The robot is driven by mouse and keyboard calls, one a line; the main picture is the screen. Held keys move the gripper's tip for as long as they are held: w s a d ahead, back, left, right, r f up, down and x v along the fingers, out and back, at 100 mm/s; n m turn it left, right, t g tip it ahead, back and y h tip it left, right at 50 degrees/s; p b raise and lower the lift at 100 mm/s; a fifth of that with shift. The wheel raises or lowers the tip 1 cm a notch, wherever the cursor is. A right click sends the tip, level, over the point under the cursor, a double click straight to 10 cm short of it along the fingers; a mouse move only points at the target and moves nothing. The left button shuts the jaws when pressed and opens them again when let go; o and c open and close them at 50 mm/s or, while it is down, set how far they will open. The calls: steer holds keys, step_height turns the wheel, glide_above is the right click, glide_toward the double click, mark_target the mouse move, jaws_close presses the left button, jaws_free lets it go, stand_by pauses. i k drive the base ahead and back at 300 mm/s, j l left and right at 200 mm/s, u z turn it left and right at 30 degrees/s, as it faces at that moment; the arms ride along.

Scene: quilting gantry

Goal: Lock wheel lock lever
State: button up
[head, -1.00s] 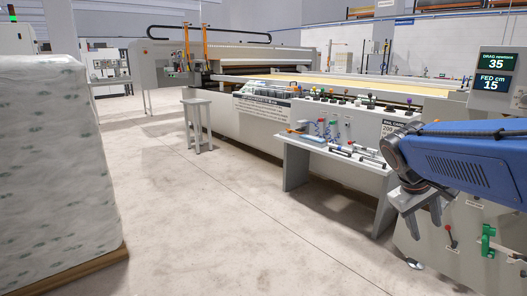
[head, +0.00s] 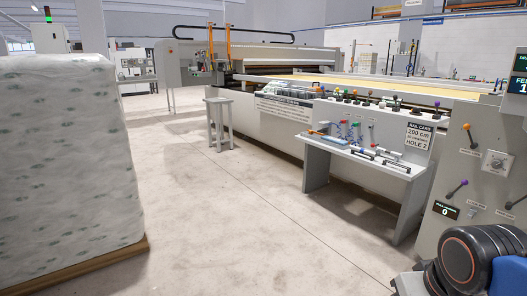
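I cannot tell which lever is the wheel lock lever; the labels are too small to read. A third dark-knobbed lever (head: 515,203) is at the right edge. My arm's black and orange joint fills the lower right corner and hides the cabinet's lower part. My gripper is not in view.
A grey bench (head: 317,168) holding tools and rods stands left of the cabinet. A stool (head: 209,125) is farther back. A tall wrapped block (head: 60,170) on a wooden base (head: 85,267) fills the left. The floor between is clear.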

mark_target(467, 127)
steer(key=z, duration=1.3)
